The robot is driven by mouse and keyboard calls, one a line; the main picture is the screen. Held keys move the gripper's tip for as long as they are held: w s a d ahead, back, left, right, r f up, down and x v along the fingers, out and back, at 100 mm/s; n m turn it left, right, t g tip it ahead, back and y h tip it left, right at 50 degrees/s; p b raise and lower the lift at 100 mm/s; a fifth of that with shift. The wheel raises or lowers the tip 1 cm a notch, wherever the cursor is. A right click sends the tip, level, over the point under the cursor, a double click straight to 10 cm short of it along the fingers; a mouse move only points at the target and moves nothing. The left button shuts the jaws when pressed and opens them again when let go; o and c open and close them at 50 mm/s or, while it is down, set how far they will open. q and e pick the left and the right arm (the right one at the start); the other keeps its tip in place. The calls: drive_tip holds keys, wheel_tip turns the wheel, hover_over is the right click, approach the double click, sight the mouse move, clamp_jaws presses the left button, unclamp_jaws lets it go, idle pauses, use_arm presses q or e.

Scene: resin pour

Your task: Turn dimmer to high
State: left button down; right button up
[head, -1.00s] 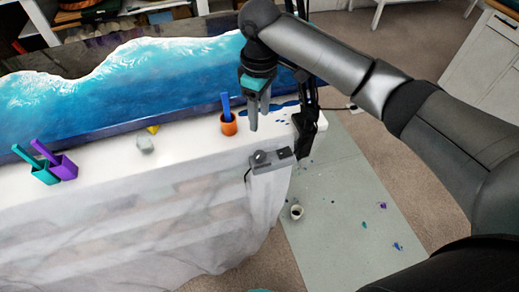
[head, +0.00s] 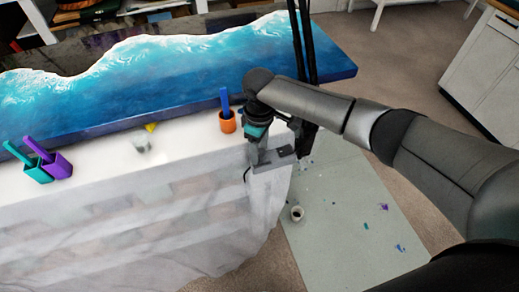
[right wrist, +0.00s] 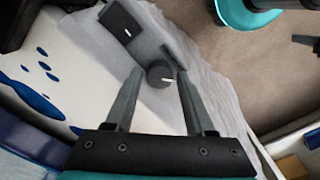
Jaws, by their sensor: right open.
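The dimmer (head: 284,155) is a grey box on the front edge of the white-covered table, near its right end. Its round dark knob (right wrist: 160,76) with a short white mark shows in the right wrist view, between the two fingertips. A dark square part (right wrist: 120,20) lies beside it. My right gripper (head: 259,160) points down over the dimmer's left part, open, and hides the knob in the head view. In the right wrist view the fingers straddle the knob; whether they touch it I cannot tell.
A blue resin slab (head: 180,78) lies behind. An orange cup (head: 228,124) with a blue stick stands just left of my gripper. Teal (head: 38,174) and purple (head: 60,167) cups are far left. A small cup (head: 296,213) is on the floor mat (head: 335,230).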

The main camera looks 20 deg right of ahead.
drive_tip(key=shift+f, duration=0.1)
drive_tip(key=shift+c, duration=0.2)
clamp_jaws()
